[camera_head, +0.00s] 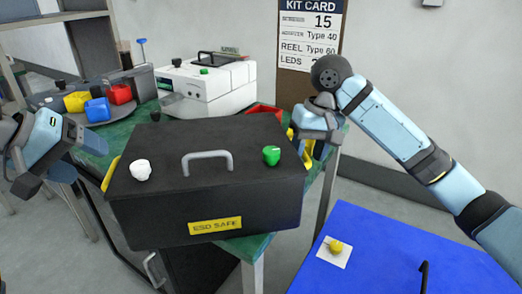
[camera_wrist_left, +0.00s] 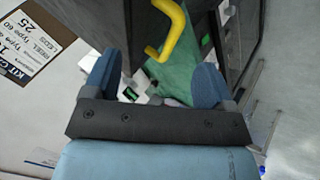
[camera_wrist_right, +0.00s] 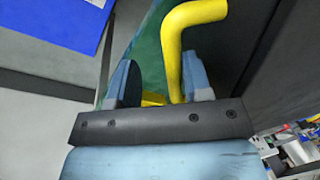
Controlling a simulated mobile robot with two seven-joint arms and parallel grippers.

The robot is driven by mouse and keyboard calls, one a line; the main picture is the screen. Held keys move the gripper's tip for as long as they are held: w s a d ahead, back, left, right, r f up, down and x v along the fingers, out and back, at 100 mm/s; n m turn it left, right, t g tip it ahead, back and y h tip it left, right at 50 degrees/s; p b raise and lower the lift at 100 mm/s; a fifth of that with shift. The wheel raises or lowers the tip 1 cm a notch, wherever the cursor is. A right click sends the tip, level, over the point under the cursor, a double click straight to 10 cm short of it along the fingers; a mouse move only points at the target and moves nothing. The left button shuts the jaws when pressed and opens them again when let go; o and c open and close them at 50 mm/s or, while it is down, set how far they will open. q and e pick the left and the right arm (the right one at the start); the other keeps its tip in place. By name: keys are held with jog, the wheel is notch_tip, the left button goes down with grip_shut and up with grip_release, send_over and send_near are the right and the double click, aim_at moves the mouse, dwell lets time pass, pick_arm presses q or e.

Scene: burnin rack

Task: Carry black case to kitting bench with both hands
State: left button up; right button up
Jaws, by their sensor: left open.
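The black case (camera_head: 205,205), marked ESD SAFE, sits level on the green bench (camera_head: 128,140). It has a grey top handle (camera_head: 207,156), a white knob and a green knob on its lid, and yellow handles on its sides. My left gripper (camera_head: 84,156) is open and empty, apart from the case's left side; the left yellow handle (camera_wrist_left: 172,28) shows beyond its fingertips. My right gripper (camera_head: 314,143) is at the case's right side. Its fingers are spread, with the right yellow handle (camera_wrist_right: 174,55) between them, close to one finger.
A white machine (camera_head: 207,85) and a grey tray with red, yellow and blue containers (camera_head: 97,109) stand behind the case. A blue surface (camera_head: 375,255) at the lower right bears a white card with a yellow piece. A kit card (camera_head: 312,35) hangs at the back.

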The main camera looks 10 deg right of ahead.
jog(key=shift+d, duration=0.1)
jog(key=o, duration=0.9)
jog(key=shift+d+f, duration=0.1)
jog(key=shift+d, duration=0.05)
jog(key=r, duration=0.4)
jog(key=d+r, duration=0.1)
jog(key=r, duration=0.7)
jog(key=shift+d, duration=0.3)
